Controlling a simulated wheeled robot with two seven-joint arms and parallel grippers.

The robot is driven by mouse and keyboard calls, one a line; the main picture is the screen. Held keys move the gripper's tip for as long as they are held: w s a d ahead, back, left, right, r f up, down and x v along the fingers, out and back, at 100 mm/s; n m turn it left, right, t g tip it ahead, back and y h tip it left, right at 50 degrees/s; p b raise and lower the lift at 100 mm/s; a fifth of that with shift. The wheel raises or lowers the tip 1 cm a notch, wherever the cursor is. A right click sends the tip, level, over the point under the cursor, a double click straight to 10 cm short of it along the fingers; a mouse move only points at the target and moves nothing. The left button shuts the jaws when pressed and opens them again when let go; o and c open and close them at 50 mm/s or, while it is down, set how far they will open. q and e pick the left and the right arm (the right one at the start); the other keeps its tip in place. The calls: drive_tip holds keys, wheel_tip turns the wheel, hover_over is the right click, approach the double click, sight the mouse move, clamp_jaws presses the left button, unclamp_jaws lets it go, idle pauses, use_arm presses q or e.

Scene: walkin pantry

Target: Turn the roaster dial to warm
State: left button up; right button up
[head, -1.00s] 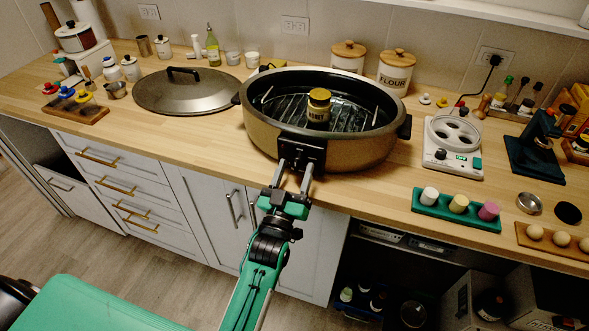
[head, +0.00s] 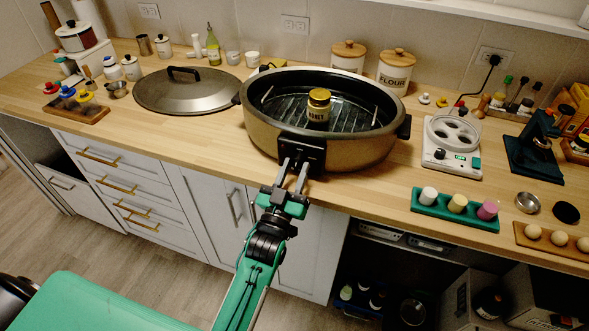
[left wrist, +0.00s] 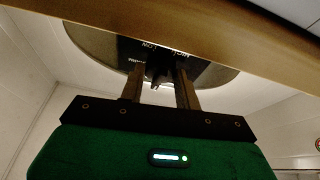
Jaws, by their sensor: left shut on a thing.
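The roaster (head: 262,137) is a large oval pan with a tan body and a dark rim, standing at the counter's front edge. A black control panel (head: 302,146) is on its front. My left gripper (head: 293,166) reaches up to this panel, with its fingers at the panel's lower part. In the left wrist view, the fingers (left wrist: 160,82) are on either side of a small dark dial (left wrist: 158,72), shut on it. Small pale lettering is on the panel above, but I cannot tell which mark the dial points to. My right gripper is not in view.
A honey jar (head: 318,107) stands inside the roaster. The roaster's lid (head: 185,92) lies on the counter to the left. A white appliance (head: 452,146) and a green tray (head: 425,205) with coloured cylinders are to the right. Cabinet doors are below the counter.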

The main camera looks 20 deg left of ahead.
use_arm(q)
drive_tip(key=m, duration=0.1)
drive_tip(key=m+h+p, duration=0.1)
drive_tip(key=m, duration=0.1)
drive_tip(key=shift+a+r+m+h+p, duration=0.15)
drive_tip(key=shift+r+m+h+p, duration=0.15)
drive_tip(key=shift+h, duration=0.1)
drive_tip(key=m+h+p, duration=0.1)
drive_tip(key=m, duration=0.1)
drive_tip(key=shift+m+g+h, duration=0.3)
drive_tip(key=shift+g, duration=0.1)
drive_tip(key=shift+m+p, duration=0.35)
drive_tip(key=shift+m, duration=0.35)
drive_tip(key=m+g+h+p, duration=0.1)
drive_tip(key=m, duration=0.1)
drive_tip(key=m+g+h+p, duration=0.1)
drive_tip(key=m+p, duration=0.1)
drive_tip(key=m, duration=0.1)
drive_tip(key=shift+a+r, duration=0.1)
drive_tip(key=shift+a, duration=0.05)
drive_tip(key=shift+m+g+h+p, duration=0.5)
drive_tip(key=shift+m+p, duration=0.6)
drive_tip(key=shift+m, duration=0.8)
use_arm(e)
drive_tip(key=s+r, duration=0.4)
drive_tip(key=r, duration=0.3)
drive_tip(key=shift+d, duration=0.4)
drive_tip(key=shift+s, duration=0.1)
use_arm(q)
drive_tip(key=o, duration=1)
